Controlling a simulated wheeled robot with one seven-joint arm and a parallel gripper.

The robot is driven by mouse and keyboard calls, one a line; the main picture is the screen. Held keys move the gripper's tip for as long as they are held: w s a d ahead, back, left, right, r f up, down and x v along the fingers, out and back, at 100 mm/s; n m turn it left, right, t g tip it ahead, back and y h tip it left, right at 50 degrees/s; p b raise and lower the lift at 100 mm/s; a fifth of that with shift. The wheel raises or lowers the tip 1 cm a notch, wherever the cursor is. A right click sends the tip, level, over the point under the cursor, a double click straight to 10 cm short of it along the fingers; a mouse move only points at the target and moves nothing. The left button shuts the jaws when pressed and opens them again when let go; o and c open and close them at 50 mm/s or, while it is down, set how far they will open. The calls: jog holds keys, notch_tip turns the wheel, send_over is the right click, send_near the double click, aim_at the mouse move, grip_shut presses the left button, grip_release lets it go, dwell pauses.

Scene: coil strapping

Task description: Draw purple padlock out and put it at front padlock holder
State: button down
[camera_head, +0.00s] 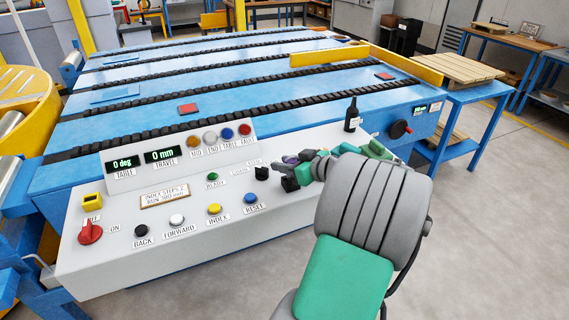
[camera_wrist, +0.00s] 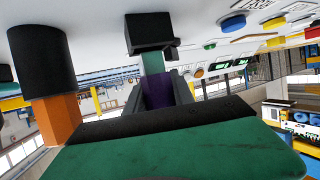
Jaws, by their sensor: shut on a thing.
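The purple padlock (camera_wrist: 158,92) is between my gripper's (camera_wrist: 160,88) dark jaws in the wrist view, and the jaws are shut on it. A small purple patch (camera_head: 290,159) also shows beside the jaws in the head view. A black block (camera_wrist: 150,32) with a pale green part lies just beyond the jaws in the wrist view. I cannot tell whether the padlock touches it. In the head view small black blocks (camera_head: 262,173) stand on the panel beside my gripper (camera_head: 303,170). I cannot tell which is the front holder.
The grey control panel (camera_head: 110,265) carries several buttons, a red switch (camera_head: 90,232) and displays. A dark bottle (camera_head: 352,115) stands behind my gripper. A black cylinder (camera_wrist: 38,60) with an orange part is close on the left in the wrist view. Blue conveyor table (camera_head: 230,85) lies behind.

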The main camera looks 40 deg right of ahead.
jog(key=shift+f+b, duration=1.2)
jog(key=shift+f, duration=0.2)
jog(key=c, duration=1)
grip_release()
jog(key=shift+r, duration=0.1)
jog(key=v, duration=0.7)
jog(key=shift+s+d+r, duration=0.1)
jog(key=shift+s+r, duration=0.1)
jog(key=shift+s, duration=0.25)
